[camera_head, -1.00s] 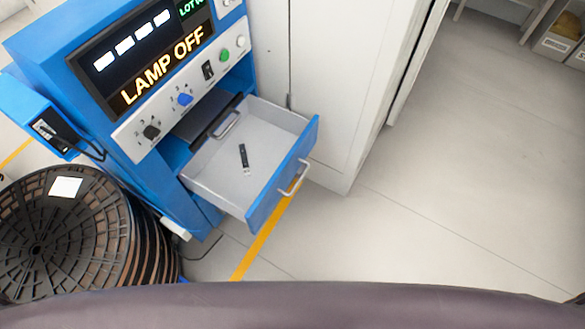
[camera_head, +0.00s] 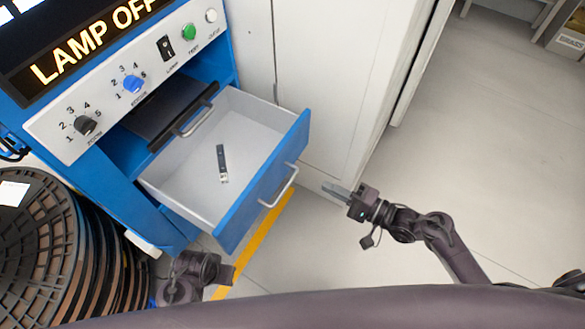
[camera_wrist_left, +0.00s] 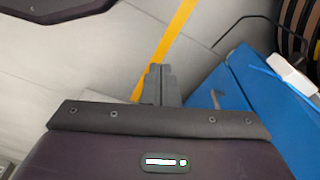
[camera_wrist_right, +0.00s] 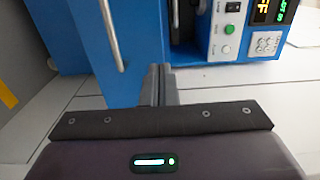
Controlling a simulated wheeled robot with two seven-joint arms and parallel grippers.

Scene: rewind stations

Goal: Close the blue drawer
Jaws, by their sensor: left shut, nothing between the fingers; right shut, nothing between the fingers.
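The blue drawer (camera_head: 262,190) is pulled out of the blue station, with a silver handle (camera_head: 279,185) on its front. A small dark stick (camera_head: 222,163) lies in its grey tray. My right gripper (camera_head: 336,191) is shut and empty, to the right of the drawer front and apart from it. In the right wrist view its fingers (camera_wrist_right: 158,84) point at blue panels, with a silver handle bar (camera_wrist_right: 109,32) to their left. My left arm shows at the bottom of the head view, below the drawer; its fingers (camera_wrist_left: 158,84) are shut and empty in the left wrist view.
The station panel (camera_head: 130,85) carries knobs, a switch and a lit "LAMP OFF" display. A dark shelf (camera_head: 172,110) with a handle sits behind the drawer. Black reels (camera_head: 50,250) stand at the left. A white cabinet (camera_head: 325,90) stands behind the drawer.

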